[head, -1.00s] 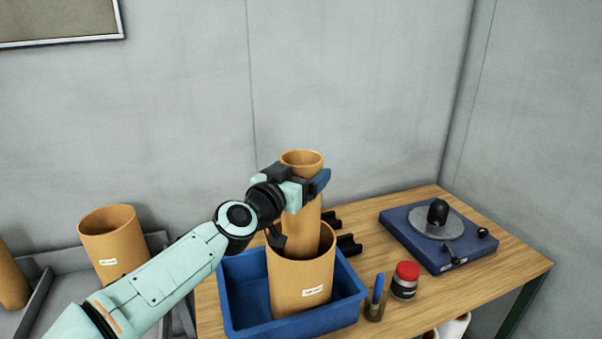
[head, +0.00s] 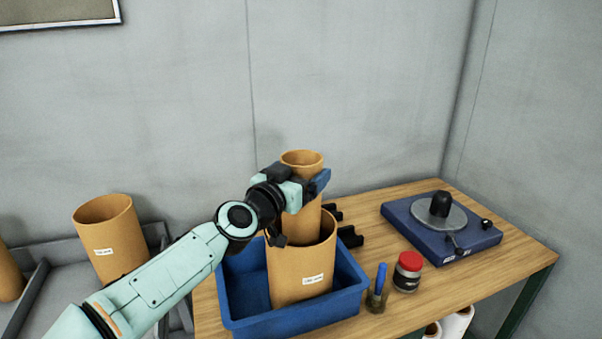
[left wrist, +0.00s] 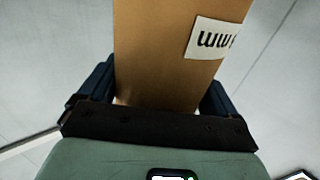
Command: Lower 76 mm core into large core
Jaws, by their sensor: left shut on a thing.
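The 76 mm core (head: 302,222) is a narrow brown cardboard tube, held upright in the head view. My left gripper (head: 318,184) is shut on its upper part, just below the open top. In the left wrist view the same core (left wrist: 160,60) fills the space between the jaws, and part of a white label ending in "mm" shows. The large core (head: 300,272) is a wide brown tube with a white label, standing upright in a blue bin (head: 290,326). The narrow core's lower end is hidden behind the large core's near rim and wall. My right gripper is not in view.
The bin stands on a wooden table (head: 420,295). A red-lidded jar (head: 408,272) and a small pot with a blue-handled tool (head: 378,290) stand right of it. Black holders (head: 350,236) lie behind. A blue turntable device (head: 440,225) is further right. Another wide tube (head: 106,238) stands left.

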